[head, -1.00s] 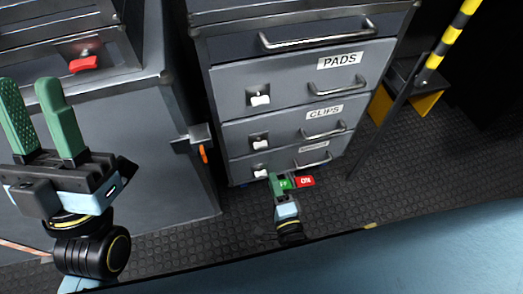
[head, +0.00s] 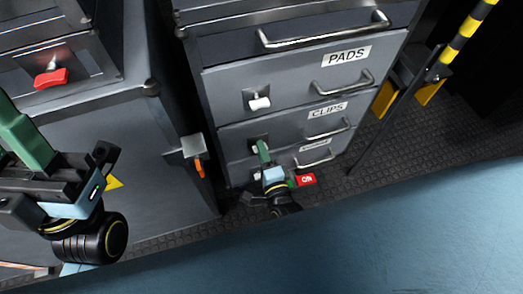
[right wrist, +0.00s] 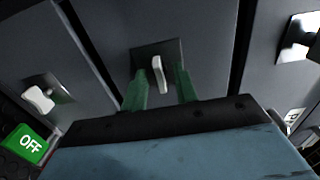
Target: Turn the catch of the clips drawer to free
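The clips drawer (head: 285,132) is the grey drawer labelled CLIPS, below the PADS drawer, and looks closed. Its catch (right wrist: 158,75) is a small white lever on a dark plate, standing nearly upright in the right wrist view. My right gripper (right wrist: 161,88) is open, with one green finger on each side of the catch and a gap still visible. In the head view my right gripper (head: 263,150) hides most of that catch. My left gripper (head: 18,130) is cut off at the left edge, away from the drawers; only one finger shows clearly.
The PADS drawer's white catch (head: 260,103) is above. A lower drawer's catch (right wrist: 40,98) also shows near the green OFF tag (right wrist: 27,144). A red ON tag (head: 306,180) is by the drawer base. A cabinet with a red catch (head: 50,78) stands left.

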